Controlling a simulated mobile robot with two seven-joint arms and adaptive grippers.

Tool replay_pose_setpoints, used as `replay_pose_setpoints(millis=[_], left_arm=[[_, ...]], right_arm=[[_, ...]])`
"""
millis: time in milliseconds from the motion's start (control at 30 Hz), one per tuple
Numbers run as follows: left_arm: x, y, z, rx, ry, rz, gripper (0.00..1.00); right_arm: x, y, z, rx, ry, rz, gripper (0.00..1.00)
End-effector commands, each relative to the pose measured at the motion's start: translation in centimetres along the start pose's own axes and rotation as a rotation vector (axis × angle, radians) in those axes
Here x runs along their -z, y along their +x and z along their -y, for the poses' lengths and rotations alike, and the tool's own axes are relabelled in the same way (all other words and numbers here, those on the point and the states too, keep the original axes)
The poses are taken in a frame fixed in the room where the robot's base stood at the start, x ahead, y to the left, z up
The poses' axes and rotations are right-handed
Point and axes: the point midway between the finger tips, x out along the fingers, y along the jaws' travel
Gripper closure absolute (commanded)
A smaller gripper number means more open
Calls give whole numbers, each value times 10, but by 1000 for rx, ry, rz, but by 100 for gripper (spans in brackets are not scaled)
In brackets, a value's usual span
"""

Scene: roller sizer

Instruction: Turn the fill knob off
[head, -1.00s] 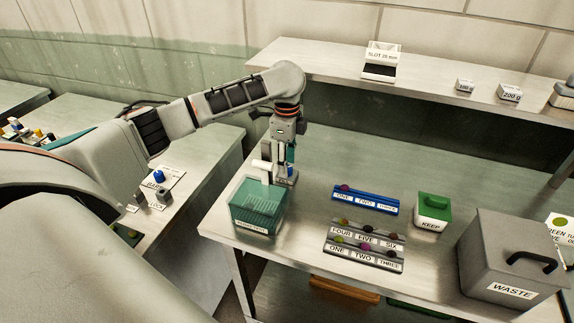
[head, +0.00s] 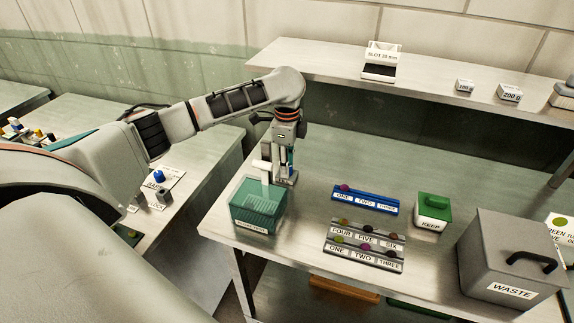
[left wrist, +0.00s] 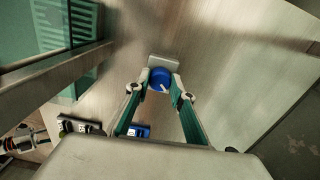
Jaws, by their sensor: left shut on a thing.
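The fill knob (left wrist: 159,79) is a round blue knob with a white pointer mark, on a grey base plate (left wrist: 164,62) in the left wrist view. My left gripper (left wrist: 160,88) points down over it, its two fingers on either side of the knob and shut on it. In the head view, my left gripper (head: 284,170) is behind the green transparent tank (head: 256,207) and its white upright post (head: 265,172). The knob is mostly hidden there by the fingers. The pointer mark slants in the left wrist view. My right gripper is not in view.
A shelf (head: 430,83) runs behind.

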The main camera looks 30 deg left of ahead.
Motion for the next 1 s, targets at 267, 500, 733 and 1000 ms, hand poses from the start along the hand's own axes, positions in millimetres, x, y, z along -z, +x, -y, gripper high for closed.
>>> replay_pose_setpoints(millis=[267,500,733,1000], left_arm=[[0,-1,0,1,-177,1,98],[0,0,0,2,-384,1,98],[0,-1,0,1,-560,0,98],[0,0,0,0,-693,1,98]], right_arm=[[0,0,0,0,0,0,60],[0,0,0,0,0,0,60],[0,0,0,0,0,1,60],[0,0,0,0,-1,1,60]])
